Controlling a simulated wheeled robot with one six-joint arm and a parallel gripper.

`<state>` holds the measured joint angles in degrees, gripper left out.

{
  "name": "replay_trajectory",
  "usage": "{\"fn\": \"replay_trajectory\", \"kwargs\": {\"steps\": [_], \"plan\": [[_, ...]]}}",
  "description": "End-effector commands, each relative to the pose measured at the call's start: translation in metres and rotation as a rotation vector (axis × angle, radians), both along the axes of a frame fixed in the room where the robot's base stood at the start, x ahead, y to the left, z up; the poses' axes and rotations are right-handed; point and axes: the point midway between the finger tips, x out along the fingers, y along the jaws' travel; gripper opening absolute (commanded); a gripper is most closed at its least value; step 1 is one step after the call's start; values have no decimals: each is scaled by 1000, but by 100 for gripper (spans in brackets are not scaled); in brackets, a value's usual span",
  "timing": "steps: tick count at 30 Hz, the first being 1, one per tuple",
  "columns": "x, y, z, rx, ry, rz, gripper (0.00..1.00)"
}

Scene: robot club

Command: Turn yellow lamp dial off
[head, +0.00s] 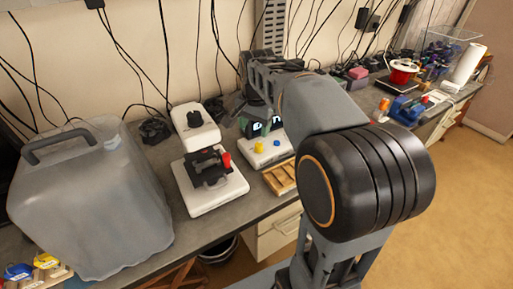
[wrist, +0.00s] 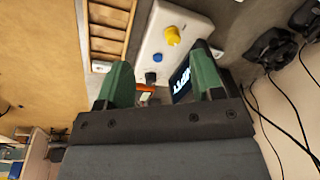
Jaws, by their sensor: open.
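The yellow dial (head: 261,147) sits on the front of a white lamp base (head: 283,152) on the bench. In the wrist view the yellow dial (wrist: 172,35) stands out beyond my fingertips, with a blue knob (wrist: 173,57) nearer. My gripper (wrist: 160,75) has its two green fingers spread apart with nothing held between them. The dial lies outside the gap, apart from both fingers. A lit dark screen (wrist: 182,82) shows partly behind one finger. In the head view my arm hides part of the lamp base, and the gripper (head: 256,122) is only partly visible above it.
A white device with a red knob (head: 227,160) stands left of the lamp base. A large grey container (head: 90,195) fills the bench's left end. A wooden rack (head: 280,177) lies in front of the base. Black cables (head: 130,55) hang along the wall.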

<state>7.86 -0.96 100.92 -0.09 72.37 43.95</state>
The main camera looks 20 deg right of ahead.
Motion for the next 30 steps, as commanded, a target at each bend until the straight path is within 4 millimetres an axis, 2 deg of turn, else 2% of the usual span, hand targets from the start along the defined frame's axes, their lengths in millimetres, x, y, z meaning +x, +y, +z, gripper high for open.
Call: {"fn": "replay_trajectory", "kwargs": {"steps": [1, 3, 9, 13, 17, 30], "plan": [[18, -9, -6, 13, 26, -93, 61], [37, -19, -9, 28, 53, -216, 61], [69, -41, -18, 50, 107, -462, 61], [77, -49, -25, 55, 123, -534, 61], [78, -51, -41, 56, 128, -555, 61], [78, -51, -122, 55, 126, -553, 61]]}}
